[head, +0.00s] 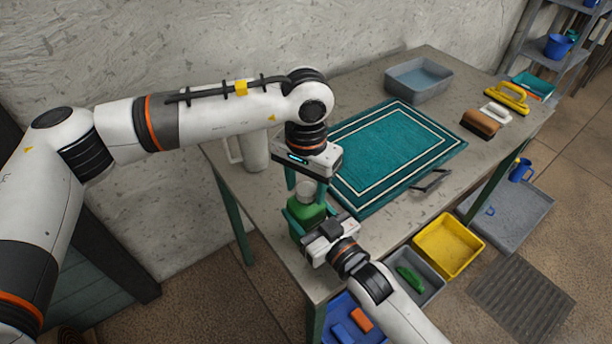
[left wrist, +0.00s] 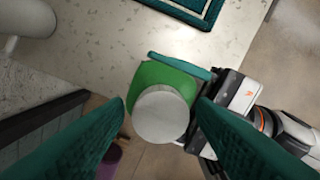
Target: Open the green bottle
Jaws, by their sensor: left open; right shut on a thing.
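The green bottle (head: 306,213) is upright near the table's near left corner, with a pale round cap (head: 304,190) on top. My right gripper (head: 308,222) is shut on the bottle's body from the near side. My left gripper (head: 305,186) points down over the cap with its fingers apart. In the left wrist view, the cap (left wrist: 160,115) shows between the two open fingers (left wrist: 163,100), with the green bottle (left wrist: 165,78) below it. A gap shows on both sides of the cap. The bottle's base is hidden.
A teal rug (head: 395,150) covers the middle of the table (head: 468,160). A white jug (head: 254,150) stands close behind my left gripper. A grey basin (head: 418,80), brush (head: 482,123) and yellow-handled tool (head: 507,98) are farther off. A yellow bin (head: 448,245) is on the floor.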

